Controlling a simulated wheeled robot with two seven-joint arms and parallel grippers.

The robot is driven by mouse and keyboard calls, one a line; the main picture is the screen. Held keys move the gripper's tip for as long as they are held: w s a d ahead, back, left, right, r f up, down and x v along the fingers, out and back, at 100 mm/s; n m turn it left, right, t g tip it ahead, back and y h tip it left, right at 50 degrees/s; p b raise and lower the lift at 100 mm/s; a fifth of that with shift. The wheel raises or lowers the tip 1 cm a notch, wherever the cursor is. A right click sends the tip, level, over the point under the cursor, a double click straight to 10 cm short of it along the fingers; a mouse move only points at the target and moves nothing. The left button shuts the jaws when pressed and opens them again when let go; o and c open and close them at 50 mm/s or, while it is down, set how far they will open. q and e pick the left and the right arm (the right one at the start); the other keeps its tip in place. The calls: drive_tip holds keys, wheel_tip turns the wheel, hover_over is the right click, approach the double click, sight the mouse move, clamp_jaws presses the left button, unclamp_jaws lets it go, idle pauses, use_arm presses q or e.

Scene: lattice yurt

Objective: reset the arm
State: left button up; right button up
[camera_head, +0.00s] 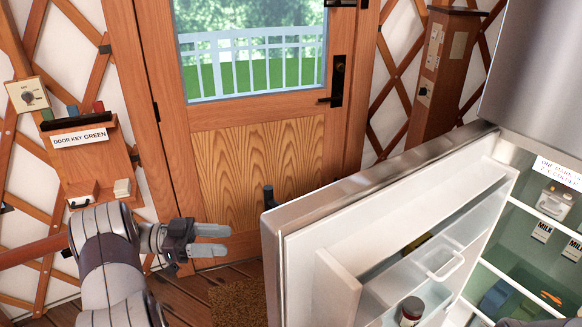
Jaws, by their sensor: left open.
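My left arm comes in from the lower left, and its gripper (218,240) points right with its two pale fingers apart. Nothing is between the fingers. The gripper is in front of the lower part of the wooden door, left of the open fridge door (275,243), with a visible gap to it. My right gripper is not in view.
The wooden entrance door (257,170) is shut, with a dark handle (331,98). A small wall shelf labelled "DOOR KEY GREEN" (80,138) hangs at left. A mat (238,303) lies on the floor.

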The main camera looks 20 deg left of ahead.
use_arm(q)
drive_tip(key=w+a+f+n+t+y, duration=0.6)
drive_tip(key=w+a+f+n+y, duration=0.35)
drive_tip(key=y, duration=0.65)
drive_tip(key=s+d+n+g+y, duration=0.1)
drive_tip(key=s+d+n+g, duration=0.2)
drive_tip(key=s+d+g, duration=0.4)
drive_tip(key=s+d+n+g+y, duration=0.25)
drive_tip(key=s+d, duration=0.25)
drive_tip(key=s, duration=0.4)
drive_tip(key=s+d+r+h, duration=0.1)
drive_tip(key=s+d+r, duration=0.1)
drive_tip(key=s+d, duration=0.2)
drive_tip(key=s+d+r+h+p, duration=0.1)
drive_tip(key=s+d+r, duration=0.1)
drive_tip(key=d, duration=0.7)
drive_tip(key=shift+s+d+r+m+g, duration=0.2)
drive_tip(key=shift+s+m+g, duration=0.2)
drive_tip(key=shift+s, duration=0.45)
drive_tip(key=shift+w, duration=0.15)
drive_tip(key=shift+c, duration=0.5)
drive_tip(key=shift+a, duration=0.1)
